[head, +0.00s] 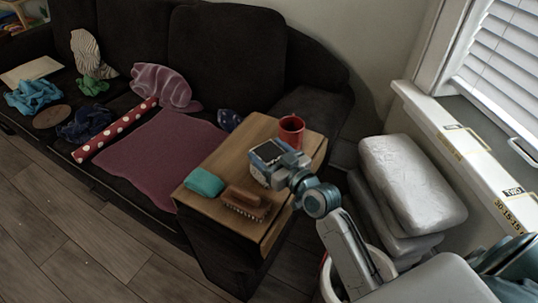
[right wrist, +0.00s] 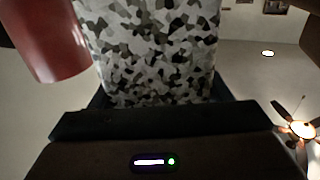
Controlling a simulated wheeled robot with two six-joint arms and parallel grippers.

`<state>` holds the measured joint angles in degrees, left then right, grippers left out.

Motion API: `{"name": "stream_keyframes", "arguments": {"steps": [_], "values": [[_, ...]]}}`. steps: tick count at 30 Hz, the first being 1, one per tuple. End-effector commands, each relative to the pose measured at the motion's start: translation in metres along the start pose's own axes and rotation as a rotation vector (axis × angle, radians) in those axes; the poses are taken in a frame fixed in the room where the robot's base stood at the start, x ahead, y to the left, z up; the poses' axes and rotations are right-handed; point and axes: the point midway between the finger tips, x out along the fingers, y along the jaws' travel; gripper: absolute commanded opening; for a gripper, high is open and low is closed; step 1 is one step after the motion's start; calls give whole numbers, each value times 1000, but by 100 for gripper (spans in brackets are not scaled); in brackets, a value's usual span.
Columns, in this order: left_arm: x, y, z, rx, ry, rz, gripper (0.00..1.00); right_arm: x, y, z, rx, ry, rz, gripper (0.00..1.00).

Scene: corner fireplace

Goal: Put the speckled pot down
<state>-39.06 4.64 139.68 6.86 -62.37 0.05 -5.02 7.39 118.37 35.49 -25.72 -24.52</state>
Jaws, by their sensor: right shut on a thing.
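The speckled pot (right wrist: 152,50), patterned in white, grey and black, fills the upper middle of the right wrist view. My right gripper (head: 268,153) is shut on it, and the fingers show dark on both sides of it in the wrist view. In the head view the gripper hides most of the pot. They are over the wooden top (head: 236,160) at the sofa's end; I cannot tell whether the pot touches it. My left gripper is not in view.
A red mug (head: 291,131) stands just behind the gripper. It also shows in the right wrist view (right wrist: 45,40). A teal cloth or sponge (head: 203,182) and a brown brush (head: 246,203) lie at the front of the wooden top. Grey cushions (head: 412,180) are stacked at right.

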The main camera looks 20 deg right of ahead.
Motion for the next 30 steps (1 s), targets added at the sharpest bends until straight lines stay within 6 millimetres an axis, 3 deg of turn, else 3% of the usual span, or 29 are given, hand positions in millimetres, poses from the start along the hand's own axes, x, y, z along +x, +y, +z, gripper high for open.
{"name": "stream_keyframes", "arguments": {"steps": [10, 11, 14, 26, 30], "values": [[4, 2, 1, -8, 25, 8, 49, 0, 0, 4, 0, 3, 0, 38], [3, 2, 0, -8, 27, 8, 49, 0, 0, 4, 0, 1, 0, 75], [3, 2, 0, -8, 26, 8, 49, 0, 0, 3, 0, 1, 0, 93], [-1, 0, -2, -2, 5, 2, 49, 0, 0, -1, 0, 1, 0, 93], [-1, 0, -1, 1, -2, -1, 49, -22, 0, 2, -3, -2, 0, 93]]}}
